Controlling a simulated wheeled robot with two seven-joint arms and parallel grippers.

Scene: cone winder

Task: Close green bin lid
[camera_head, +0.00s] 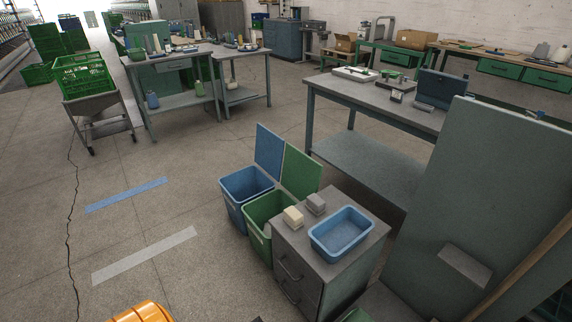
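The green bin (260,214) stands on the floor in the middle of the view, between the blue bin and a grey drawer cabinet. Its green lid (301,171) is raised, standing up at the back right side of the bin. The inside of the bin is partly visible and looks empty. Neither my left nor my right gripper shows in this view.
The blue bin (245,188) has its lid (269,150) raised. The cabinet (330,262) bears a blue tub (342,234) and two small blocks (293,217). A workbench (390,98) stands behind. An orange object (143,312) shows at the bottom edge. Floor left of the bins is clear.

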